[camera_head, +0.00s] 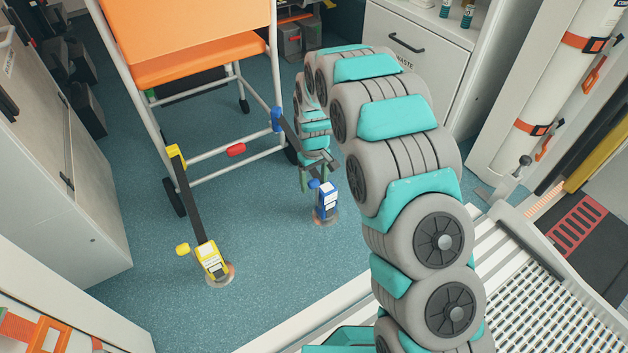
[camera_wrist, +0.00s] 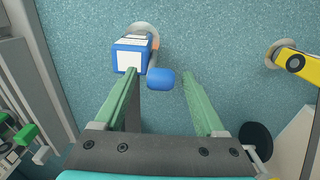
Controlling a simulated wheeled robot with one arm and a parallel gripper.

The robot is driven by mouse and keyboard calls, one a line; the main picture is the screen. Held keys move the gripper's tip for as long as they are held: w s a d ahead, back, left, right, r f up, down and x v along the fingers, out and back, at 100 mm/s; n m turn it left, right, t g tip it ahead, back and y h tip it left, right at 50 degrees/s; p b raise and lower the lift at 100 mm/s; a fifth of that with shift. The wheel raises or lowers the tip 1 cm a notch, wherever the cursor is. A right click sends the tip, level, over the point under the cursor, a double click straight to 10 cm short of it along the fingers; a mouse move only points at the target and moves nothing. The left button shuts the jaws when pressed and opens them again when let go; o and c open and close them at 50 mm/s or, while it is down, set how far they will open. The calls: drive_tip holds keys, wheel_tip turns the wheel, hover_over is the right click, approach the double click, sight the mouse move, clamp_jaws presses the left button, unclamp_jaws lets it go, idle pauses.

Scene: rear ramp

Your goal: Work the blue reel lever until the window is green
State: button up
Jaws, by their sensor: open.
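The blue reel (camera_head: 327,204) stands on the teal floor right of centre in the head view, with white patches on its top. Its blue lever (camera_head: 314,183) sticks out to the left. In the wrist view the blue reel (camera_wrist: 128,56) is at upper left, and the rounded lever end (camera_wrist: 160,80) shows between the fingers. My gripper (camera_wrist: 160,74) is open, its green fingers on either side of the lever end; I cannot tell whether they touch it. My gripper (camera_head: 316,175) is just above the reel in the head view. I cannot make out the window's colour.
A white-framed chair with an orange seat (camera_head: 197,60) stands behind. A yellow reel (camera_head: 212,262) with a dark strap is to the left. A dark strap runs from a blue clip (camera_head: 277,119) toward the blue reel. A ribbed ramp (camera_head: 545,290) lies at lower right.

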drive_tip(key=shift+f, duration=0.3)
drive_tip(key=shift+c, duration=0.4)
clamp_jaws()
idle(0.8)
